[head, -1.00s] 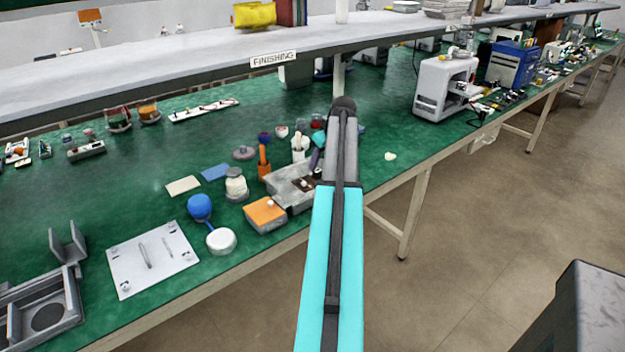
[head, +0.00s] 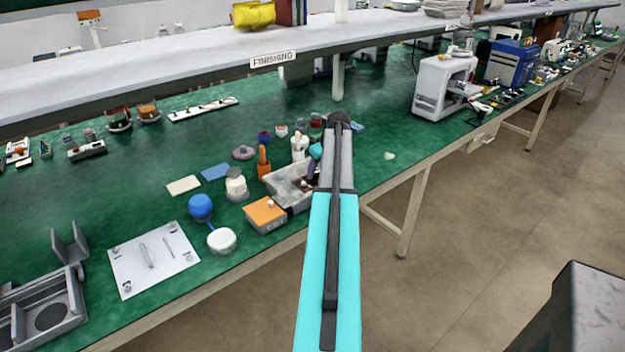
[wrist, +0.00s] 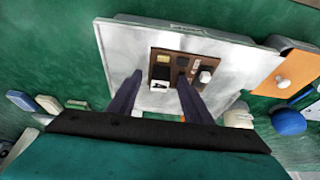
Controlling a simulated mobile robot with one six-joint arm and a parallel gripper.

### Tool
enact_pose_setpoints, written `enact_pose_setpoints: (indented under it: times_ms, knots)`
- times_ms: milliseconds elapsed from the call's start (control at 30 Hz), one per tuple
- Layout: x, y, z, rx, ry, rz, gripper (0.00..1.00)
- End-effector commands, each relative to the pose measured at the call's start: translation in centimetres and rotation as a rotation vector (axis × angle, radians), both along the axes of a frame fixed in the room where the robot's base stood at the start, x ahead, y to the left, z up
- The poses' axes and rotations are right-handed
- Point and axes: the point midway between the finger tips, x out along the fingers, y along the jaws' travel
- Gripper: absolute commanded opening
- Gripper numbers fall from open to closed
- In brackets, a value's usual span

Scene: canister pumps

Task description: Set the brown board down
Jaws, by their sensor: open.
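The brown board (wrist: 198,64) lies flat on a grey block-like stand (wrist: 122,58) in the wrist view. It carries several small parts, among them a white knob and a black piece. My gripper (wrist: 160,76) is open above the near side of the board, its left finger over the bare grey top and its right finger tip at the board. I cannot tell whether the fingers touch it. In the head view the board (head: 309,183) shows as a small dark patch on the grey stand (head: 285,183), partly hidden by my arm.
An orange-topped box (head: 265,213) with a white knob stands against the stand. Near it are a blue ball (head: 200,206), a white round pot (head: 221,241), a jar (head: 236,184) and an orange holder (head: 264,165). The green bench right of my arm is mostly clear.

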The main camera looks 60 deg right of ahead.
Motion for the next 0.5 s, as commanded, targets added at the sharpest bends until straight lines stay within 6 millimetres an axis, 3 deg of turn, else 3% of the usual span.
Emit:
enact_pose_setpoints:
  times_ms: [167,433,500]
  knots:
    - [0.02,0.02,0.02,0.0,0.0,0.0,0.45]
    - [0.05,0.04,0.02,0.0,0.0,0.001,0.0]
    - [0.06,0.04,0.04,0.0,0.0,0.001,0.0]
